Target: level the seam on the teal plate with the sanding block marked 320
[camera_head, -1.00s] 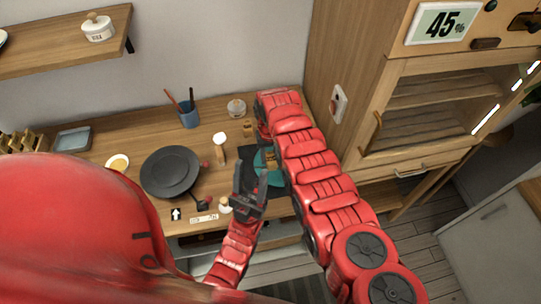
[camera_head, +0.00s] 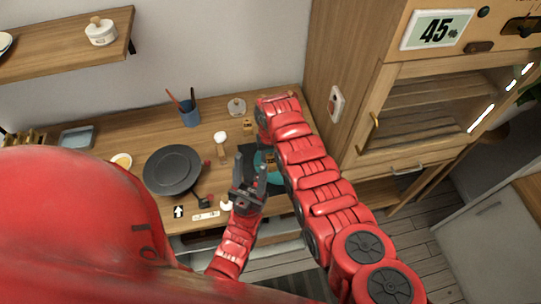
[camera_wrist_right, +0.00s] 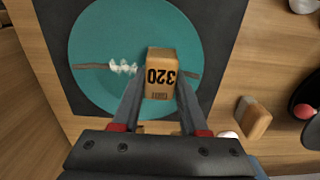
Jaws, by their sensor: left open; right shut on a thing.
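The teal plate (camera_wrist_right: 100,100) lies on a dark square mat (camera_wrist_right: 59,115) in the right wrist view; a bit of the plate shows in the head view (camera_head: 259,157). A grey-brown seam (camera_wrist_right: 90,66) runs across the plate, with white lumps (camera_wrist_right: 122,67) on it left of the block. My right gripper (camera_wrist_right: 160,95) is shut on the wooden sanding block marked 320 (camera_wrist_right: 162,58), over the seam's right part; I cannot tell whether it touches. In the head view my right arm hides that gripper. My left gripper (camera_head: 251,172) is open and empty, in front of the plate.
Another wooden block (camera_wrist_right: 252,117) lies right of the mat in the right wrist view. On the bench (camera_head: 140,135) stand a black pan-like dish (camera_head: 172,170), a blue cup with tools (camera_head: 190,115) and a white-topped tool (camera_head: 220,140). A wooden cabinet (camera_head: 420,110) stands at right.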

